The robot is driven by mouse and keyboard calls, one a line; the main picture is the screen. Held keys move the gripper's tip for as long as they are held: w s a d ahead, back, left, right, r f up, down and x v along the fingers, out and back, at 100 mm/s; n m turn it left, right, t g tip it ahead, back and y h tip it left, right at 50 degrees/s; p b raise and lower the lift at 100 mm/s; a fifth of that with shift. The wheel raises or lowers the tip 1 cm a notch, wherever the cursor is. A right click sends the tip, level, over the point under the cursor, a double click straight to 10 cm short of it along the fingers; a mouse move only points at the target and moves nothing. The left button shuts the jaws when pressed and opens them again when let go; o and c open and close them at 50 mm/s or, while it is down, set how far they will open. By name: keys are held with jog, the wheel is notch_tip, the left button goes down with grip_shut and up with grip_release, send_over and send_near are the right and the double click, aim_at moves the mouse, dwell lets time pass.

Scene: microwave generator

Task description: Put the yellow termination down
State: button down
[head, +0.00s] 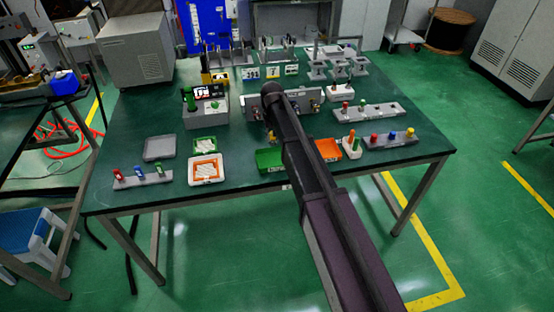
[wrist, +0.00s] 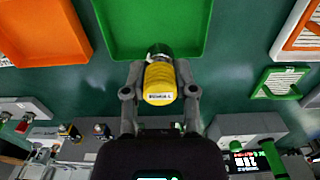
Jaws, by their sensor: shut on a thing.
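The yellow termination (wrist: 160,78) is a ribbed yellow cylinder with a label band and a dark end. It sits between the two fingers of my gripper (wrist: 160,92) in the wrist view, and the gripper is shut on it. Its dark end overlaps the near edge of the green tray (wrist: 200,30) in that picture. How high it is above the table I cannot tell. In the head view my arm hides most of the gripper and the termination. The green tray also shows in the head view (head: 268,161), beside my arm.
An orange tray (head: 328,149) is right of my arm. A white tray with orange lining (head: 191,170), a small green tray (head: 205,139) and a grey tray (head: 160,148) lie left. A grey instrument (head: 205,114) and racks with coloured parts stand around. Bare table (head: 120,140) shows left.

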jog(key=shift+d, duration=0.1)
jog(key=s+d+f+b, duration=0.2)
jog(key=s+d, duration=0.2)
jog(key=d, duration=0.3)
jog(key=s+d+f+b, duration=0.2)
jog(key=s+d, duration=0.2)
jog(key=d, duration=0.3)
jog(key=shift+d, duration=0.2)
jog(key=b, duration=0.1)
send_over(275, 160)
jog(key=d, duration=0.1)
jog(key=shift+s+f, duration=0.3)
jog(key=shift+f, duration=0.4)
jog(key=shift+w+a, duration=0.2)
jog(key=shift+a, duration=0.05)
jog(key=shift+w+a+f+b, duration=0.1)
jog(key=shift+a+f+b, duration=0.15)
jog(key=shift+f+b, duration=1.6)
jog(key=shift+b, duration=0.2)
